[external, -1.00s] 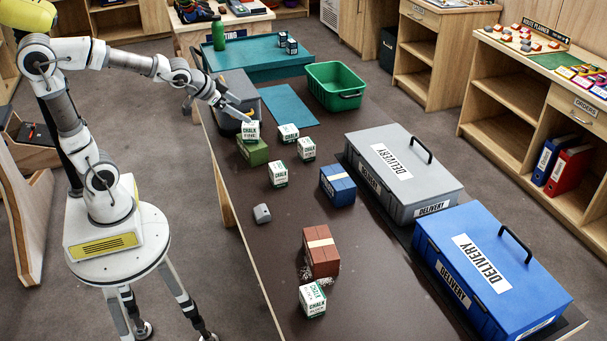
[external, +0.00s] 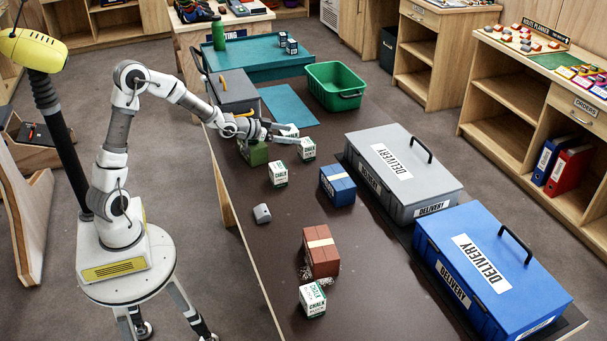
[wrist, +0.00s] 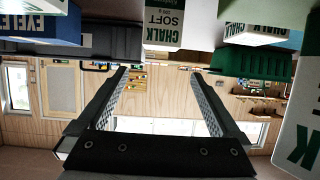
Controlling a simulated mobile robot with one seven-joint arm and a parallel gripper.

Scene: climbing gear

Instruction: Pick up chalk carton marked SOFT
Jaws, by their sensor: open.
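The chalk carton marked SOFT (wrist: 163,22), white with a dark green label, shows upside down at the top middle of the wrist view. It stands ahead of my gripper (wrist: 160,72), its image above the gap between the two fingertips and apart from them. My gripper is open and empty. In the external view my gripper (external: 287,131) reaches over the table close to a white chalk carton (external: 306,149), which appears to be the SOFT one; its small lettering cannot be read surely there.
Other chalk cartons stand nearby (external: 277,173) and at the front (external: 313,300). One looms close at the wrist view's right edge (wrist: 300,120). A blue box (external: 337,185), grey delivery box (external: 404,175) and green bin (external: 335,85) surround the area. A green box (external: 255,154) sits beneath my arm.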

